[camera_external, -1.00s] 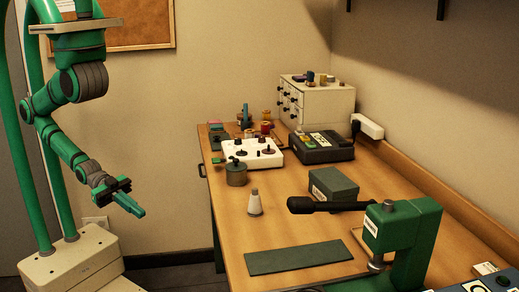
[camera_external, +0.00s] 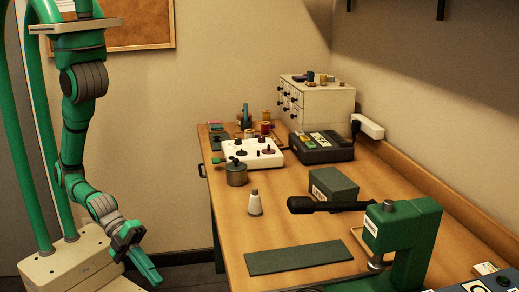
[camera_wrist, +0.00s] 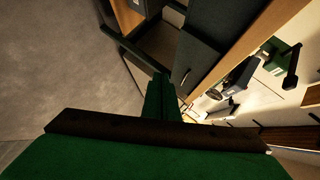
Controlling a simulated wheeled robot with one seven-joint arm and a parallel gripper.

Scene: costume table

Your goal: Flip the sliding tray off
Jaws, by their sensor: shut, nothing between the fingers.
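My gripper (camera_external: 153,276) is shut and empty. It points down and right, in the open space left of the table and below the tabletop's height. In the wrist view my closed green fingers (camera_wrist: 161,88) are at the middle, beside a dark front panel (camera_wrist: 201,58) under the table edge. A dark bar (camera_wrist: 128,47) lies just left of the fingertips, with a shadowed recess behind it. I cannot tell for sure whether this is the sliding tray. In the outside view a small dark handle (camera_external: 202,171) shows on the table's left side. The gripper appears apart from it.
The floor left of the table is clear.

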